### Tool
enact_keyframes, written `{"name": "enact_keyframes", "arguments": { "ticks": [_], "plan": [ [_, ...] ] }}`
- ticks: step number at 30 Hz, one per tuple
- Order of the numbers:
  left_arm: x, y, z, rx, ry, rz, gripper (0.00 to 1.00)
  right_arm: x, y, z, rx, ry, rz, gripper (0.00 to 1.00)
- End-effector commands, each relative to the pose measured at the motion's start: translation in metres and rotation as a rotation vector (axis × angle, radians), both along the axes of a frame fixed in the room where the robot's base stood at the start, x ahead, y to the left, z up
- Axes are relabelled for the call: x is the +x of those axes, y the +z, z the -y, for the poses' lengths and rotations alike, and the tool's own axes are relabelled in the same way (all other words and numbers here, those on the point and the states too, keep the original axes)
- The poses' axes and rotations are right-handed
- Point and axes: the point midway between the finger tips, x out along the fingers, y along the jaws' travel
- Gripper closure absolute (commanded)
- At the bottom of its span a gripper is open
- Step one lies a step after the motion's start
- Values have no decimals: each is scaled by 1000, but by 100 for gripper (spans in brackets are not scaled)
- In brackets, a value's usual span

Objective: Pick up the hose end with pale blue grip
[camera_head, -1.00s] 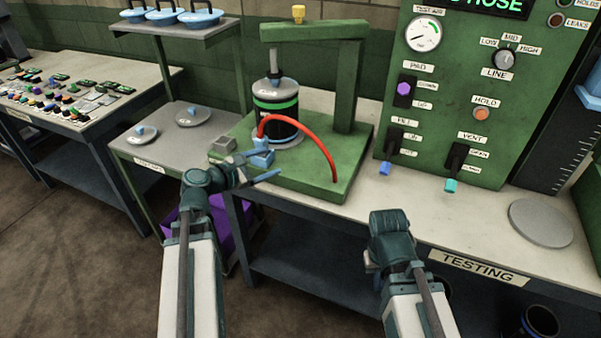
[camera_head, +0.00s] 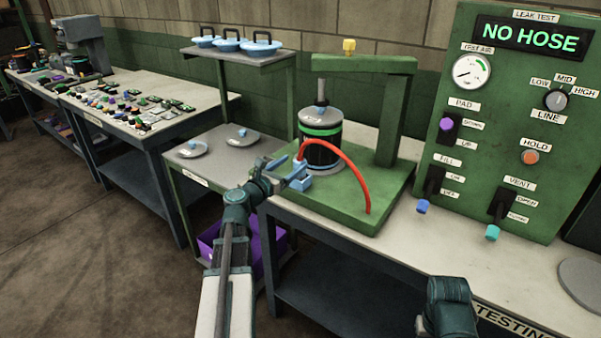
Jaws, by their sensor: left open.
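The red hose (camera_head: 351,169) arcs from the green stand's base, in front of the black canister, to its left side. Its near end with the pale blue grip (camera_head: 299,167) points down at a small light blue block (camera_head: 301,184). My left gripper (camera_head: 286,167) is open, with its blue-grey fingers right by this hose end. I cannot tell whether the fingers touch the grip or stand on both sides of it. My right gripper (camera_head: 447,304) is low at the right; its fingers are hidden.
The green stand (camera_head: 393,207) with a canister (camera_head: 320,133) sits on the testing bench. A green panel (camera_head: 513,170) reading "NO HOSE" stands to the right.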

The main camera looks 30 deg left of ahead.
Motion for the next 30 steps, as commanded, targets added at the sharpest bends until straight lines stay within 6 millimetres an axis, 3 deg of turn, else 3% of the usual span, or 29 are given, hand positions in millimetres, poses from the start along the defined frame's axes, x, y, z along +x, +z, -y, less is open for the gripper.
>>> {"name": "enact_keyframes", "arguments": {
  "ticks": [3,14,24,30],
  "plan": [
    [13,0,0,1,0,0,22,0,0,0,0,0,0,100],
    [22,-3,4,1,-1,0,22,0,-3,0,0,0,0,100],
    [66,-9,13,1,-2,0,22,0,-9,0,0,0,0,100],
    [67,-9,13,1,0,0,22,0,-8,0,0,0,0,100]
  ]
}}
